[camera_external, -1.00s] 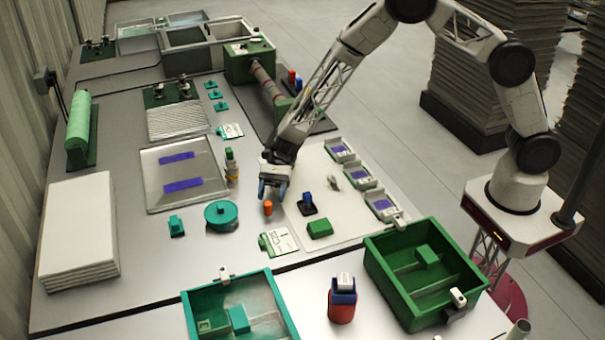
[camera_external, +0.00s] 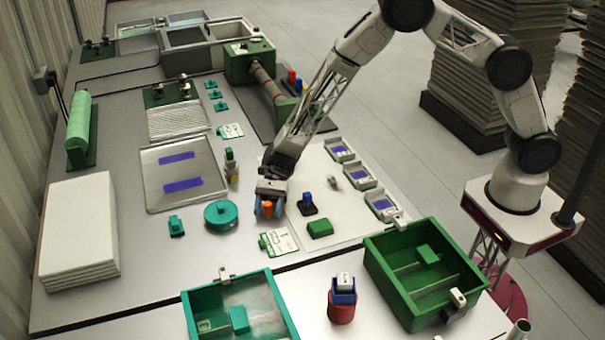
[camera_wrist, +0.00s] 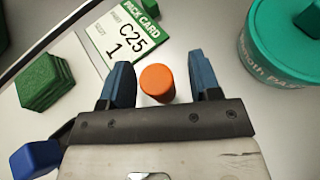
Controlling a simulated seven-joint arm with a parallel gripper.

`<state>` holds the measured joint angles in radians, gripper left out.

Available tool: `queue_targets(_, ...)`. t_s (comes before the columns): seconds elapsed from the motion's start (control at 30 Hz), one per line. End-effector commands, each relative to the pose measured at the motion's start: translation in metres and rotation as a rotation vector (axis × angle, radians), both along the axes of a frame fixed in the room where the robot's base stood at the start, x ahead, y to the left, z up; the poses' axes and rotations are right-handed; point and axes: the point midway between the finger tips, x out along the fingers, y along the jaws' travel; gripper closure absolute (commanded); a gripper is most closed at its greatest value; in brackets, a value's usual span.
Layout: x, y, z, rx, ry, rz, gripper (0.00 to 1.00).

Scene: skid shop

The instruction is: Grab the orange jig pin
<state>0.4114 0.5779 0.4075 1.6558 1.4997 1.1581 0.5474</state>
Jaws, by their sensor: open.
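The orange jig pin (camera_external: 267,209) stands on the grey table, left of the white mat. In the wrist view the pin (camera_wrist: 157,80) shows as a round orange top between my two blue fingers. My gripper (camera_external: 269,210) is low over the table, with its fingers on either side of the pin. In the wrist view my gripper (camera_wrist: 166,82) is open; the pin lies nearer the left finger, with a clear gap to the right one. Contact with the left finger cannot be told.
A teal round tub (camera_external: 221,214) stands left of my gripper. A pack card (camera_external: 278,242) lies just in front. A green block (camera_external: 320,228) and a blue-topped black piece (camera_external: 307,204) sit to the right. A teal bin (camera_external: 240,303) and green bin (camera_external: 425,270) stand farther forward.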

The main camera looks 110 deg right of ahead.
Motion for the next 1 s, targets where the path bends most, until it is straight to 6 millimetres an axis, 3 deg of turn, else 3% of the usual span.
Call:
queue_targets(0.2, 0.0063, 0.0107, -0.0049, 0.000, 0.000, 0.001, 0.43)
queue_targets(0.73, 0.0064, 0.0104, -0.0047, 0.000, -0.001, 0.000, 0.43)
queue_targets(1.0, 0.0064, 0.0104, -0.0047, 0.000, -0.001, 0.000, 0.84)
